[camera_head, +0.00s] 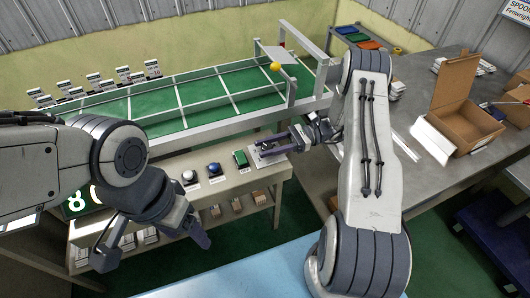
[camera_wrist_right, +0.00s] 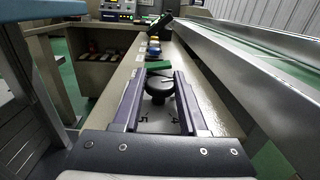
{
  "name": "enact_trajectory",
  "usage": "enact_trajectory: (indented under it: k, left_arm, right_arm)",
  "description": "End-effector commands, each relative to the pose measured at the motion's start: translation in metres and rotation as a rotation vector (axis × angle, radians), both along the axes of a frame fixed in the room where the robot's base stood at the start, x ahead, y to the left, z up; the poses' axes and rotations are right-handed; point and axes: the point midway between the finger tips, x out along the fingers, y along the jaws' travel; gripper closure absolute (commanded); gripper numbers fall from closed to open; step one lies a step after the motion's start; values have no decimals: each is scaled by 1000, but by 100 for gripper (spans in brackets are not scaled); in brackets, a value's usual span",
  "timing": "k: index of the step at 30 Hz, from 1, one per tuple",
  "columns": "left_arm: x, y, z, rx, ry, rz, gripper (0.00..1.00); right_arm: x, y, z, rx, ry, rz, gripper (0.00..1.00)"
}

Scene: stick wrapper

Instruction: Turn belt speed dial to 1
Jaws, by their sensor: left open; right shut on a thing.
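The belt speed dial (camera_wrist_right: 158,86) is a dark round knob on the light console top in the right wrist view. My right gripper (camera_wrist_right: 160,82) has a finger on each side of it and is shut on it. Printed marks on the plate (camera_wrist_right: 158,117) show in front of the knob, partly hidden by my gripper; I cannot tell the setting. In the head view my right gripper (camera_head: 272,147) is at the right end of the console, and the dial is hard to make out. My left gripper (camera_head: 190,222) is open and empty in front of the console.
Left of the dial on the console (camera_head: 222,190) are a green switch (camera_head: 240,158), a blue button (camera_head: 214,169) and a white button (camera_head: 189,176). The railed green belt (camera_head: 200,97) runs behind. An open cardboard box (camera_head: 468,130) stands on the right table.

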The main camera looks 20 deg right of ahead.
Motion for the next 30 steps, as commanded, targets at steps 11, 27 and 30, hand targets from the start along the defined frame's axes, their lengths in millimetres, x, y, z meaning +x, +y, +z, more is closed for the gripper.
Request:
enact_trajectory:
  k: [11,27,30]
  left_arm:
    - [0,0,-19,0,0,0,31]
    - [0,0,-20,0,0,0,31]
    - [0,0,-20,0,0,0,31]
  right_arm:
    - [0,-1,-1,-1,-1,153,100]
    - [-1,-1,1,2,1,177,100]
    - [-1,-1,1,2,1,176,51]
